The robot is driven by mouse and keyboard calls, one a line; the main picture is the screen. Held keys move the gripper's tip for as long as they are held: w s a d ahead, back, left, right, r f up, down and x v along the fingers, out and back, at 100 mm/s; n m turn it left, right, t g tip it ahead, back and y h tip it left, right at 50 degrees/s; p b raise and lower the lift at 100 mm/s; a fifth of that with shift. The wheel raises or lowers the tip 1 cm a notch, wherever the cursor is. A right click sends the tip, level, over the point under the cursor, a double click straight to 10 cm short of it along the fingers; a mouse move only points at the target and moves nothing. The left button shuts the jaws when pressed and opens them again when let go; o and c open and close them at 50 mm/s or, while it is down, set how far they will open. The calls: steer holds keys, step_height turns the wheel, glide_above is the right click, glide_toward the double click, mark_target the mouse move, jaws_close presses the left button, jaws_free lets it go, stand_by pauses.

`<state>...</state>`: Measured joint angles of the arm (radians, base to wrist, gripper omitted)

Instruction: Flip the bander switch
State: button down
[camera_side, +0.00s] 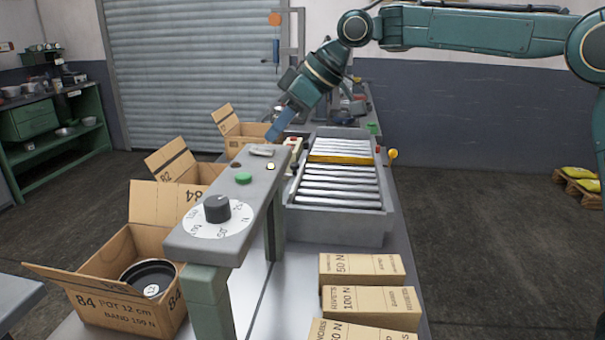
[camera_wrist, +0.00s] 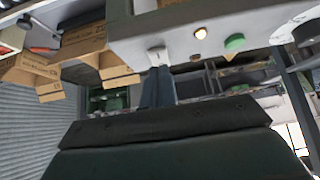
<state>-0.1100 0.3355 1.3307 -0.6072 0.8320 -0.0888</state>
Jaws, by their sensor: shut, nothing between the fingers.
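The bander's grey control panel (camera_side: 185,243) runs along the left of the conveyor. The switch, a small pale metal lever (camera_side: 262,150), is at the panel's far end. In the wrist view the lever (camera_wrist: 157,54) shows on the panel (camera_wrist: 260,20), right at the tips of my gripper (camera_wrist: 157,70). In the side view my gripper (camera_side: 272,136) is shut and empty, pointing down and left just beyond the lever. I cannot tell whether it touches the lever. A lit lamp (camera_side: 270,166) and a green button (camera_side: 243,178) sit nearer than the lever.
A black dial (camera_side: 216,208) is at the panel's near end. The roller conveyor (camera_side: 340,190) has a yellow bar across it. Open cartons (camera_side: 110,262) stand left of the panel, one with a black pot (camera_side: 148,278). Several closed boxes (camera_side: 370,300) lie in front.

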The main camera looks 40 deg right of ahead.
mark_target(282, 155)
steer(key=shift+r, duration=0.1)
steer(key=shift+r, duration=0.65)
steer(key=shift+s+d+r, duration=0.1)
steer(key=shift+r, duration=0.55)
steer(key=shift+s+d+r, duration=0.1)
steer(key=shift+r, duration=0.5)
steer(key=s+d+f+v, duration=0.1)
steer(key=v, duration=0.8)
steer(key=shift+s+d, duration=0.3)
steer(key=shift+s, duration=0.05)
steer(key=shift+s, duration=0.1)
steer(key=s+d+f+m+h, duration=0.1)
steer(key=s+d+f+m, duration=0.2)
steer(key=s+f, duration=0.3)
steer(key=s+d+f+m+h, duration=0.2)
steer(key=s+f, duration=0.5)
steer(key=s, duration=0.6)
steer(key=s+d+f+m+h, duration=0.2)
steer(key=s+d+f+m, duration=0.2)
steer(key=s, duration=0.6)
step_height(282, 155, down, 3)
steer(key=shift+d+r, duration=0.2)
steer(key=shift+d, duration=0.9)
